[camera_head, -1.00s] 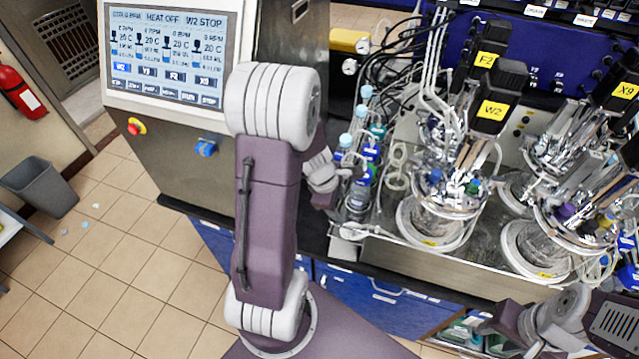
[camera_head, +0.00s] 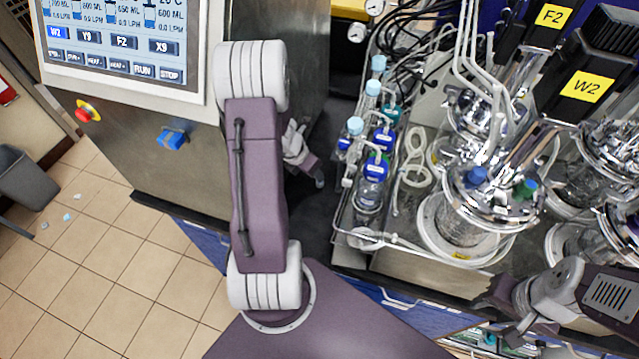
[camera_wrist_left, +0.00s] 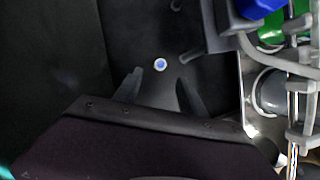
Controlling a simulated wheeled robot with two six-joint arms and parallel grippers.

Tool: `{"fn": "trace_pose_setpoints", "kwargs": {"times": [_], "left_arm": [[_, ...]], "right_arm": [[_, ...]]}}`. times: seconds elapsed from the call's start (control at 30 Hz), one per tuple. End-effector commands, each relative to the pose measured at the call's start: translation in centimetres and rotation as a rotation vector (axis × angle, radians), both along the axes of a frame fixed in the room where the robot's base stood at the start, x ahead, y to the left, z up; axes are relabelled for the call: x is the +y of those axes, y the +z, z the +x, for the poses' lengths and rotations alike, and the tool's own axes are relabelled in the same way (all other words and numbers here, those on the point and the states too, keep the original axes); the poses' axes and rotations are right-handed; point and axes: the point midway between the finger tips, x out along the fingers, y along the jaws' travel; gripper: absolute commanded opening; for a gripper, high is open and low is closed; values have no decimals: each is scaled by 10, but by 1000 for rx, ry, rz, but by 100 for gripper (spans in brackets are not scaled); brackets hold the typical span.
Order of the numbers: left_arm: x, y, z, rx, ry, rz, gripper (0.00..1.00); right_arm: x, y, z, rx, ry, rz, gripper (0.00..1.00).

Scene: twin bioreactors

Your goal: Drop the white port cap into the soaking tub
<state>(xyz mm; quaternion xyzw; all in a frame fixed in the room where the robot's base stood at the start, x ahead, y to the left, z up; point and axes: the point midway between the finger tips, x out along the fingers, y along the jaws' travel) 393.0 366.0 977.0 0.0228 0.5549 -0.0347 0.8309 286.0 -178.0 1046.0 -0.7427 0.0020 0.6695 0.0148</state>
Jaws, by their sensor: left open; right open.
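A small round white-rimmed disc with a blue middle (camera_wrist_left: 160,64) lies on a dark surface in the left wrist view. It may be the white port cap; I cannot tell for sure. My left gripper (camera_wrist_left: 161,92) is open, with its two dark fingers on either side below the disc and not touching it. In the head view the left gripper is mostly hidden behind my own arm, beside the bottle rack. My right gripper (camera_head: 503,314) is open at the lower right, in front of the bench edge. I cannot make out the soaking tub in either view.
Blue-capped bottles (camera_head: 370,185) stand in a tray at the bench's front edge. The glass vessel W2 (camera_head: 462,222) stands right of them on the bench. A control screen (camera_head: 120,45) is at the left. A grey bin (camera_head: 25,178) stands on the tiled floor.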

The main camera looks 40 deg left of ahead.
Motion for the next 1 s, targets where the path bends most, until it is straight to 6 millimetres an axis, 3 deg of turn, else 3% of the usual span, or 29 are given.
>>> {"fn": "trace_pose_setpoints", "kwargs": {"times": [0.2,0.43,0.7,0.97,1.0], "left_arm": [[-2,-31,11,1,-1,-2,48],[-2,-40,16,1,-2,0,48],[-4,-82,32,1,-3,0,48],[-4,-83,34,0,-2,1,48],[-4,-83,34,0,-2,1,37]], "right_arm": [[0,-17,0,0,0,0,43],[0,-21,0,0,0,0,43],[0,-41,0,0,0,0,43],[0,-40,0,0,0,0,43],[0,-40,0,0,0,0,43]]}}
